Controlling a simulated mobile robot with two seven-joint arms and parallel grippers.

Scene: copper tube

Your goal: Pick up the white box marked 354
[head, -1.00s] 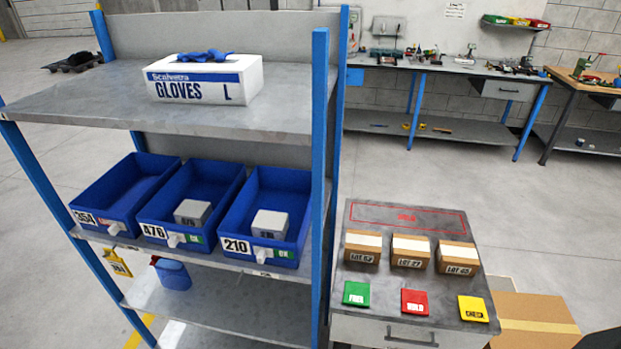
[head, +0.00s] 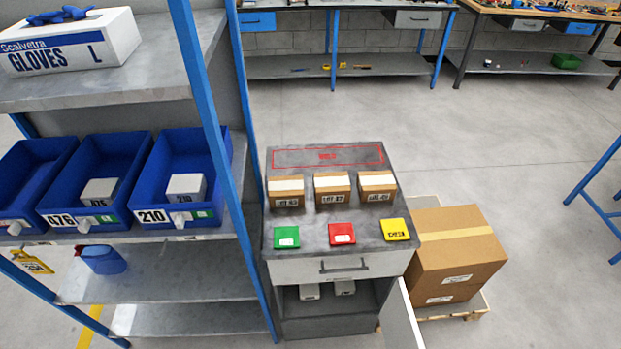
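No white box that I can read as 354 is in view. Two small white boxes (head: 309,292) (head: 344,287) sit inside the open lower compartment of the grey cabinet (head: 290,326); their marks are too small to read. Another small white box (head: 100,191) lies in the blue bin labelled 476 (head: 60,207), and one (head: 185,186) in the blue bin labelled 210 (head: 150,205). The leftmost blue bin (head: 22,190) looks empty, and its label is cut off at the picture's edge. Neither gripper is in view.
The cabinet's door (head: 400,318) stands open at its right side. Three brown lot boxes (head: 332,188) and green, red and yellow cards stand on top. A large carton (head: 455,255) sits on a pallet to the right. A blue shelf post (head: 215,150) rises left of the cabinet.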

